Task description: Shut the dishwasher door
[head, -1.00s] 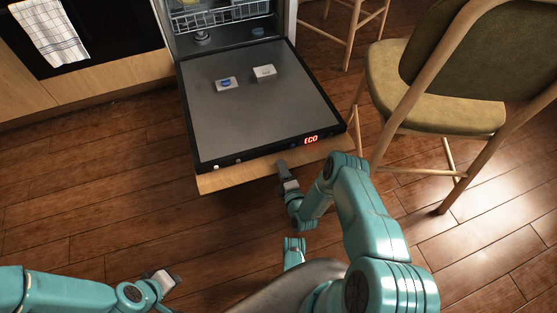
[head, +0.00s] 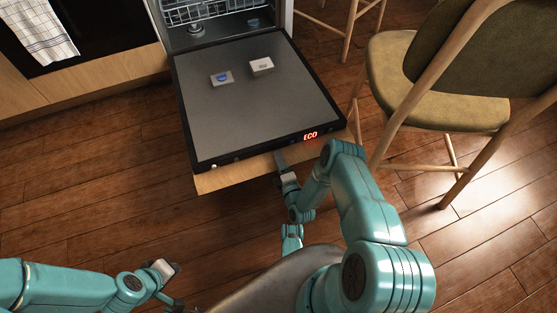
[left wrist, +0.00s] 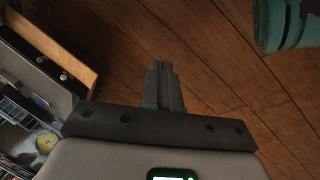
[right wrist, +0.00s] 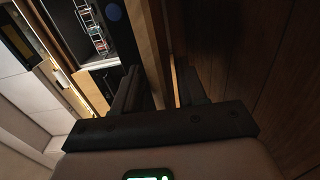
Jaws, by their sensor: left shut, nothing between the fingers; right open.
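The dishwasher door (head: 240,110) lies folded down and open in the head view, its grey inner side up. Its front edge shows a lit ECO display (head: 310,135) and a wooden front panel (head: 230,180). My right gripper (head: 280,158) is open at the front edge of the door. In the right wrist view its fingers (right wrist: 160,92) are apart beside the wooden edge (right wrist: 152,45); I cannot tell whether they touch it. My left gripper (head: 166,270) is shut and empty, low over the floor and away from the door. Its closed fingers (left wrist: 163,85) show in the left wrist view.
Two small boxes, one with a blue mark (head: 222,77) and one white (head: 262,65), sit on the door. A lower rack (head: 205,10) is inside the dishwasher. A chair (head: 435,85) stands close on the right. The floor (head: 90,180) at left is clear.

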